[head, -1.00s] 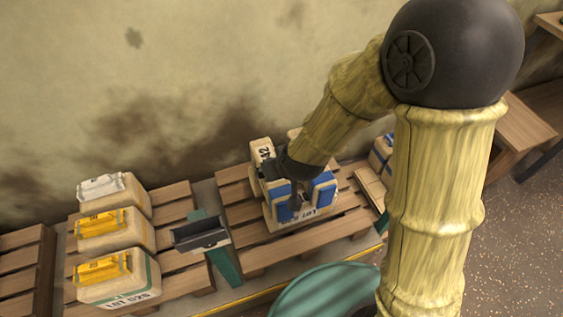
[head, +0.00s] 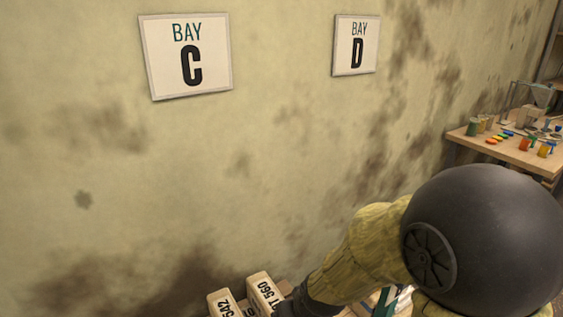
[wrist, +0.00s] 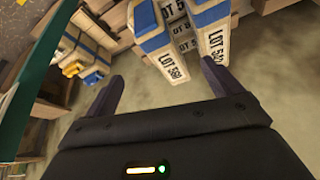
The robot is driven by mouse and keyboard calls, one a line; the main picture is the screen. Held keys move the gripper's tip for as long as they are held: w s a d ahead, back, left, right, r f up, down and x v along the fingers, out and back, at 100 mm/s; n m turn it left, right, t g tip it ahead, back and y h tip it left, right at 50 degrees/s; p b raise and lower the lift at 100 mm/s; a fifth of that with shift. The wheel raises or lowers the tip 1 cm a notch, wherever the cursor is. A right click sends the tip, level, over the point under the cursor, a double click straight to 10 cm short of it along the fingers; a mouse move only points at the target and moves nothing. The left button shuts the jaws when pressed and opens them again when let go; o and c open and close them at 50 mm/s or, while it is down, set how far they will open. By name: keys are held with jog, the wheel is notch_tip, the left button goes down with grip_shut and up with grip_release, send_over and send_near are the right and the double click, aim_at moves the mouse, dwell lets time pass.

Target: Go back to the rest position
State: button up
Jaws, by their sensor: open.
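My gripper (wrist: 163,78) is open in the wrist view, its two dark fingers spread with nothing between them. Beyond the fingertips stand cream boxes with blue parts: one (wrist: 165,62) near the middle and another (wrist: 213,40) to its right, both with LOT labels. They look apart from the fingers. In the head view, the tops of two labelled cream boxes (head: 262,290) show at the bottom edge, just left of my wrist. The gripper's fingers are out of sight there.
Signs for Bay C (head: 188,57) and Bay D (head: 356,45) hang on the stained wall. A wooden table (head: 510,150) with small coloured items stands at the right. In the wrist view, a green post (wrist: 35,75) runs close along the left, with more boxes (wrist: 85,50) beside it.

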jog(key=s+d+r+m+g+h, duration=0.1)
jog(key=s+d+m, duration=0.1)
jog(key=d, duration=0.4)
jog(key=s+d+r+m+g+h, duration=0.1)
jog(key=s+d, duration=0.2)
jog(key=d, duration=0.3)
jog(key=w+p+v, duration=0.2)
jog(key=p+v, duration=1.1)
jog(key=w+r+p+v, duration=0.1)
jog(key=w+p+v, duration=0.2)
jog(key=p+v, duration=1.1)
jog(key=shift+w, duration=0.45)
jog(key=shift+s+a+r, duration=0.1)
jog(key=shift+s+a, duration=0.05)
